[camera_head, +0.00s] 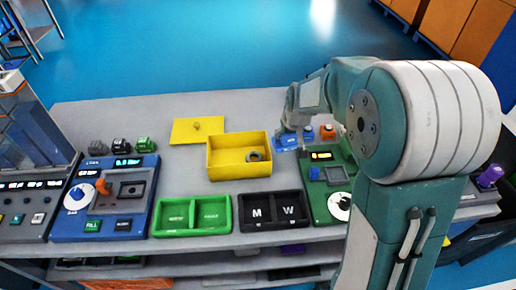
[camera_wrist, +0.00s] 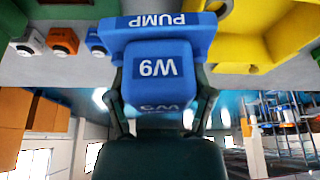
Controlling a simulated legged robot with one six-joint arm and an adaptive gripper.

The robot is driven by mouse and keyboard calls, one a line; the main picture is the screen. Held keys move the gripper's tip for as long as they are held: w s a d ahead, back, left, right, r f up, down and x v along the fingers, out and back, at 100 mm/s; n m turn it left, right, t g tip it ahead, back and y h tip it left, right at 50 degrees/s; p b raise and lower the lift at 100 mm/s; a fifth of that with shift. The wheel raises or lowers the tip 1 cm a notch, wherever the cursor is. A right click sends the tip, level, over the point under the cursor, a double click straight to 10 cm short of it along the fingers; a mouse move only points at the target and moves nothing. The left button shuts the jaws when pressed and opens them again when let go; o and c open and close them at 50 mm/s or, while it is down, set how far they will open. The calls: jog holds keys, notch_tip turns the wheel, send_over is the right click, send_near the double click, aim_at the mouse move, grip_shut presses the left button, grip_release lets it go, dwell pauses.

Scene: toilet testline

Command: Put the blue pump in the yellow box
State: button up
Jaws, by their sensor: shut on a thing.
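The blue pump (camera_wrist: 158,72) is a block marked W9 with a wider blue slab marked PUMP at its far end. My gripper (camera_wrist: 161,100) is shut on the block, one finger on each side. In the head view my gripper (camera_head: 290,124) is over the blue pump (camera_head: 285,143), just right of the yellow box; I cannot tell whether the pump touches the table. The yellow box (camera_head: 240,172) is open at the top, with a small grey ring-like part (camera_head: 255,156) inside. The box also shows at the upper right of the wrist view (camera_wrist: 285,35).
A yellow lid (camera_head: 190,132) lies behind the box. Blue and orange small units (camera_head: 327,132) stand right of the pump. Bare table lies left of the box.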

jog(key=w+a+f+n+g+y, duration=0.1)
jog(key=w+a+n+y, duration=0.2)
jog(key=a+n, duration=0.6)
jog(key=n+g+y, duration=0.1)
jog(key=n+g, duration=0.2)
jog(key=n, duration=0.4)
send_over(219, 164)
jog(key=d, duration=0.2)
jog(key=f, duration=1.1)
jog(key=shift+w+a, duration=0.15)
jog(key=shift+a, duration=0.05)
jog(key=shift+r, duration=0.1)
jog(key=o, duration=1.3)
jog(key=v, duration=1.2)
jog(key=shift+w, duration=0.15)
